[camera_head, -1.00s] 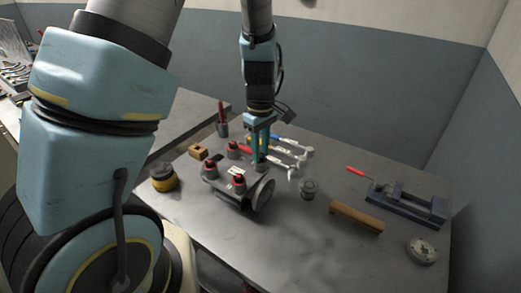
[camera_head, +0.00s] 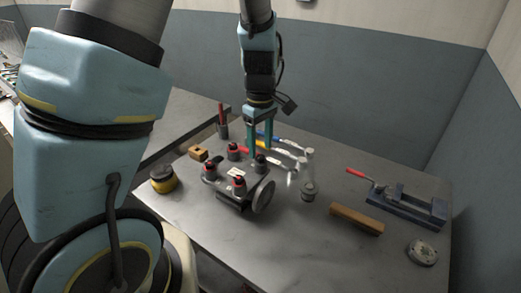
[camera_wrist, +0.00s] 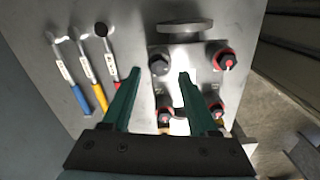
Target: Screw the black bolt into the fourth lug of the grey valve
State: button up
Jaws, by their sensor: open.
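The grey valve (camera_head: 228,193) lies on the bench with its round flange (camera_head: 263,196) facing right; it also shows in the wrist view (camera_wrist: 186,80). Three of its lugs carry red-ringed dark heads, such as one at the front (camera_head: 239,181). The black bolt (camera_head: 260,160) stands upright at the fourth lug, near the flange, without a red ring; its black head shows in the wrist view (camera_wrist: 158,63). How deep it sits, I cannot tell. My gripper (camera_head: 260,151) points down, open and empty, just above the bolt, with fingertips either side of it in the wrist view (camera_wrist: 159,74).
A glass jar (camera_head: 308,190), a wooden block (camera_head: 356,218), a blue vise (camera_head: 408,204) and a round metal disc (camera_head: 422,251) stand to the right. A yellow-black tape roll (camera_head: 164,180) is at left. The front bench is clear.

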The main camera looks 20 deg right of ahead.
aim_at(260, 157)
jog(key=shift+r, duration=2.25)
jog(key=a+m+b, duration=0.1)
jog(key=a, duration=0.3)
jog(key=a+f+m+b, duration=0.1)
jog(key=a, duration=0.4)
jog(key=w+a+m+b, duration=0.1)
jog(key=a, duration=0.3)
jog(key=shift+a+f+t+h, duration=0.15)
jog(key=shift+a+t+h, duration=0.05)
jog(key=shift+t+h, duration=0.1)
jog(key=s+a+f+m+t+b, duration=0.1)
jog(key=s+a+m+b, duration=0.1)
jog(key=a, duration=0.8)
jog(key=shift+s+a+m, duration=0.4)
jog(key=shift+s+m, duration=0.25)
jog(key=shift+m, duration=0.25)
